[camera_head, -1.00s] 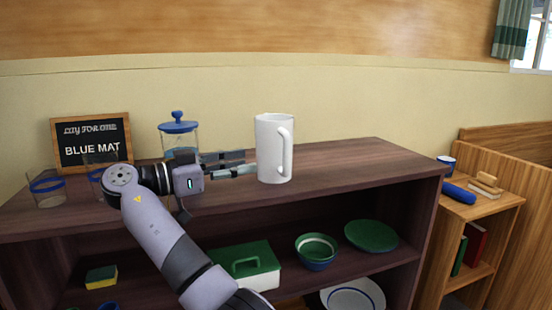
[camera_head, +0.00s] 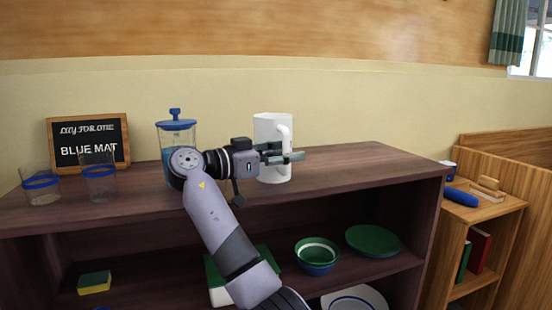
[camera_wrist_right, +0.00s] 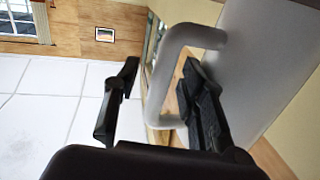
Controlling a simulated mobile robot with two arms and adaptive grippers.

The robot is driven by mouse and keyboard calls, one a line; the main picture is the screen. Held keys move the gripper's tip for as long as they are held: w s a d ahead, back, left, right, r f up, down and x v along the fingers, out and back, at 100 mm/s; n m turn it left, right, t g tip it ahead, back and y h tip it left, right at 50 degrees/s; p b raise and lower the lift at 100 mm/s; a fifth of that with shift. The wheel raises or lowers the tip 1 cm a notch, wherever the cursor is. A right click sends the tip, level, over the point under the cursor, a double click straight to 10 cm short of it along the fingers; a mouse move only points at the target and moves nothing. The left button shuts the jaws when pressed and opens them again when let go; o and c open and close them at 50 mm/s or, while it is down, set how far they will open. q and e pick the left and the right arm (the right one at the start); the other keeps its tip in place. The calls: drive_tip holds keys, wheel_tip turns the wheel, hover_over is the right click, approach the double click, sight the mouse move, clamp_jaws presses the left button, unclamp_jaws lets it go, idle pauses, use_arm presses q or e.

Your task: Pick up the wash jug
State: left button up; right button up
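The wash jug (camera_head: 266,130), a tall white jug with a handle on its right side, stands upright on top of the dark wooden shelf unit (camera_head: 365,165). My right gripper (camera_head: 287,154) reaches in from the left across the front of the jug, at the height of the handle. In the right wrist view, the jug's handle (camera_wrist_right: 166,72) passes between the two spread black fingers of this gripper (camera_wrist_right: 160,98). The gripper is open, with visible room between the left finger and the handle. Part of the jug is hidden behind the gripper. My left gripper is not in view.
A blue-lidded glass jar (camera_head: 176,138) stands left of the jug, partly behind my arm. Two blue-banded glasses (camera_head: 41,186) and a small blackboard (camera_head: 88,143) are further left. The shelf top right of the jug is clear. Bowls and plates (camera_head: 373,240) are below.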

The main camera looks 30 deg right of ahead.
drive_tip(key=shift+a, duration=0.1)
clamp_jaws()
idle(0.3)
drive_tip(key=shift+r, duration=0.15)
idle(0.5)
